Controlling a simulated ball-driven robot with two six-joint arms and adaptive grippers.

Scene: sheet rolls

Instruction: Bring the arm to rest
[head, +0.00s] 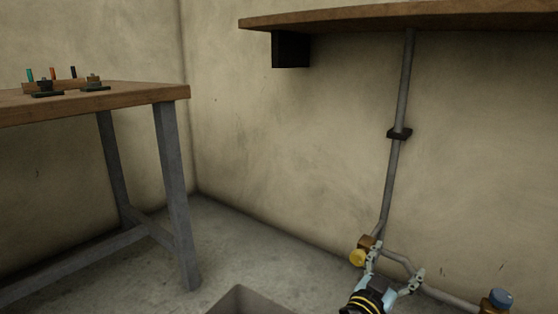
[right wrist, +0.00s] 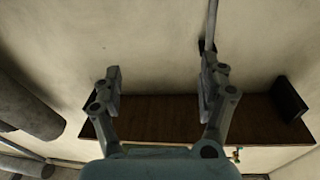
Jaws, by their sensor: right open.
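My right gripper (head: 395,261) is low in the head view, right of centre, in front of the pipework on the wall. Its two fingers are spread apart. In the right wrist view the same gripper (right wrist: 162,75) is open, with nothing between its fingers. Beyond the fingers are the pale wall (right wrist: 160,30) and a brown wooden board (right wrist: 160,112). Most of my right arm is out of the head view. My left gripper is not in view.
A wooden table (head: 130,92) with small tools stands at left. A wooden shelf (head: 420,20) juts from the wall above a grey pipe (head: 395,170). A yellow knob (head: 357,258) and blue knob (head: 502,298) sit low. Grey cylinders (right wrist: 28,105) show in the wrist view.

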